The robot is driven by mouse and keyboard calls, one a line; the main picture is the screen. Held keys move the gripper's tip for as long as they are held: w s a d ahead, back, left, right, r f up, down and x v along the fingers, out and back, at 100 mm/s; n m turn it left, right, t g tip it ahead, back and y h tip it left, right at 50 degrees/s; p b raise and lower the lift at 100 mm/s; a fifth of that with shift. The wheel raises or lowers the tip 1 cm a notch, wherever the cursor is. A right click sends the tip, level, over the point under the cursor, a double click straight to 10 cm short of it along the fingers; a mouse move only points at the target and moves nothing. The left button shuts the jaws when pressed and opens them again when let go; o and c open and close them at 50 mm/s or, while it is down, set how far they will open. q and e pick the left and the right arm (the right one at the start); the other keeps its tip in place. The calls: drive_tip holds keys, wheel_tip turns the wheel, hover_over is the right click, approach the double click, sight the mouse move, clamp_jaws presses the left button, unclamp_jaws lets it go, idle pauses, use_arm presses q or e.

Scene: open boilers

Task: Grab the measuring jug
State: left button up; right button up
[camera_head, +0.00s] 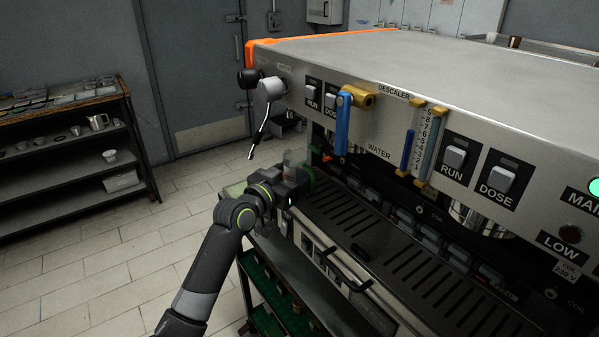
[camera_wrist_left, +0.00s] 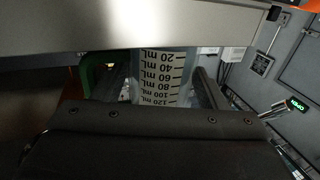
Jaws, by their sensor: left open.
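The measuring jug (camera_wrist_left: 162,78) is clear, with black mL marks, and shows in the left wrist view. It stands between the two fingers of my left gripper (camera_wrist_left: 158,88), which is open around it. Its top and bottom are cut off by the metal panel edge and my gripper body. In the head view my left gripper (camera_head: 300,178) is at the left end of the machine, by the drip grate. A faint clear shape (camera_head: 293,158) above it may be the jug. My right gripper is out of view.
The steel boiler machine (camera_head: 450,85) with switches and a blue lever (camera_head: 343,125) overhangs the grate (camera_head: 350,215). A black-tipped steam wand (camera_head: 262,125) hangs to the left of it. A shelf (camera_head: 60,160) stands at far left; the tiled floor between is clear.

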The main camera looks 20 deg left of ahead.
use_arm(q)
drive_tip(key=shift+w, duration=0.25)
drive_tip(key=shift+c, duration=0.3)
drive_tip(key=c, duration=0.8)
